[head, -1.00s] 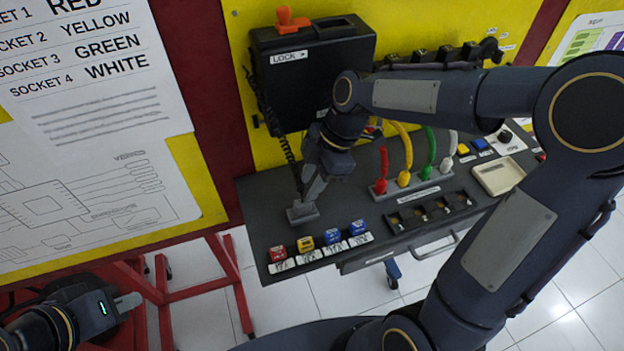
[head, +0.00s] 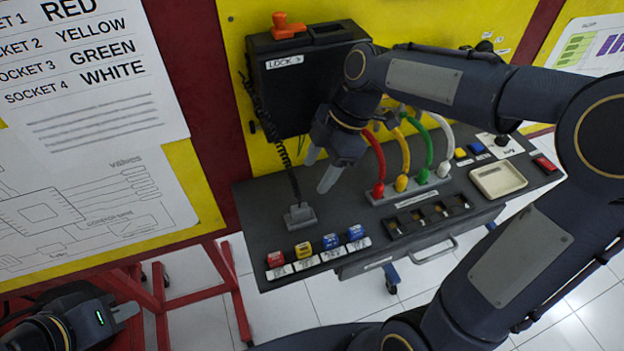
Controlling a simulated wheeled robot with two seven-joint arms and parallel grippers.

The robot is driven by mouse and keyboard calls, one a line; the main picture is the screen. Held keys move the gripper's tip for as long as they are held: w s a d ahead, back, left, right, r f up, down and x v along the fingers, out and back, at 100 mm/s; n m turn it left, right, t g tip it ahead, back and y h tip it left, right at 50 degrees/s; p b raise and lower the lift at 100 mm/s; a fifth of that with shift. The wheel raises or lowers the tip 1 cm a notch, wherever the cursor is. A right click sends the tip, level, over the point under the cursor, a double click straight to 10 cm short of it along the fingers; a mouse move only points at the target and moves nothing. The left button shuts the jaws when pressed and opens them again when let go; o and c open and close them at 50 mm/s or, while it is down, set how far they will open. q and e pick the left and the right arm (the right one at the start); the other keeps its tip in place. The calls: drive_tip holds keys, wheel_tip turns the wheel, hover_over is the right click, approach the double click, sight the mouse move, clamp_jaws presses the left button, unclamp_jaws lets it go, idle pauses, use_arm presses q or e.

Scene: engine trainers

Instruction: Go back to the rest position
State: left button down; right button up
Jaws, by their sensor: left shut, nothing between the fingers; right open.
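My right gripper (head: 320,173) is open and empty, in the air above the grey bench and in front of the black lock box (head: 308,80). Its arm reaches in from the right side of the head view. Below its fingers, apart from them, a grey plug (head: 300,216) on a coiled black cord stands on the bench top. My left gripper (head: 127,311) is at the lower left, shut and empty, in front of a red stand.
The bench (head: 258,233) carries red, yellow, green and white cables (head: 404,165), several small coloured blocks (head: 303,249), a dark slotted holder (head: 428,215) and a cream tray (head: 498,180). A red metal frame (head: 190,294) stands on the tiled floor at lower left. A drawer handle (head: 434,252) sticks out in front.

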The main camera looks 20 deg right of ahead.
drive_tip(key=shift+v, duration=1.3)
drive_tip(key=s+d+f+m+t, duration=0.2)
drive_tip(key=s+m+t, duration=0.1)
drive_tip(key=s+m, duration=0.5)
drive_tip(key=s+d+f+m+t, duration=0.1)
drive_tip(key=s+f+m+t, duration=0.1)
drive_tip(key=s+m, duration=0.6)
drive_tip(key=m, duration=0.4)
drive_tip(key=shift+d+t+h, duration=0.4)
drive_tip(key=shift+s, duration=0.1)
